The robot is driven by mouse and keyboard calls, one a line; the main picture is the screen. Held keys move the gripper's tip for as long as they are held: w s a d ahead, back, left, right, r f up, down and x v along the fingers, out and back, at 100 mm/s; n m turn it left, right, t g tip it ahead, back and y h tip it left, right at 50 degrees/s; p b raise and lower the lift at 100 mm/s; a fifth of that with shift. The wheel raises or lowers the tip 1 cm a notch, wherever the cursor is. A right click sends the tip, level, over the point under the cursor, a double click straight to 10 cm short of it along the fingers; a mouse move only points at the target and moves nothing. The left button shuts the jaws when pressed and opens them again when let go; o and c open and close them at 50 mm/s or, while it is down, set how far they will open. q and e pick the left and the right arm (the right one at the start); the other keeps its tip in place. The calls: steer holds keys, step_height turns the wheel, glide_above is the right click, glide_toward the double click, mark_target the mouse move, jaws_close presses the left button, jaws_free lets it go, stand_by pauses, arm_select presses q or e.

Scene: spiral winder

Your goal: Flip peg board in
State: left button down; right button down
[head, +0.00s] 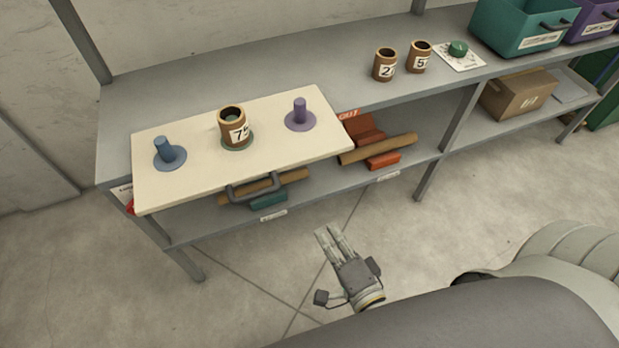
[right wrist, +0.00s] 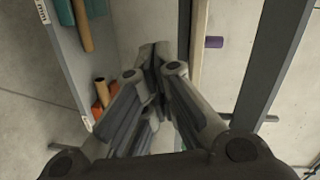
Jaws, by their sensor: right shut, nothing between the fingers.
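The peg board (head: 190,191) is a cream panel lying flat at the left end of the shelf top, its front edge sticking out past the shelf. It carries a blue peg (head: 165,150), a purple peg (head: 300,112) and, between them, a brown spool marked 7 (head: 231,122) standing on a green base. My right gripper (head: 328,232) is shut and empty, in front of the shelf and apart from the board. Its closed fingers (right wrist: 155,65) show in the right wrist view. My left gripper is not seen.
Brown spools marked 2 (head: 384,66) and 5 (head: 419,58) stand on the shelf top, beside a white card with a green knob (head: 458,49). A teal bin (head: 520,30) stands further right. The lower shelf holds rolls and a cardboard box (head: 518,94). The floor in front is clear.

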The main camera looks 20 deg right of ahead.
mark_target(307, 160)
steer(key=r+m, duration=0.1)
steer(key=r, duration=0.1)
steer(key=d+r+m+t, duration=0.1)
steer(key=r+b, duration=0.1)
steer(key=r, duration=0.1)
steer(key=shift+d+r+m+t+h, duration=0.15)
steer(key=shift+r+m+t+h, duration=0.15)
steer(key=shift+r+m+h, duration=0.1)
steer(key=shift+f, duration=0.1)
steer(key=w+p, duration=0.2)
steer(key=w, duration=1.2)
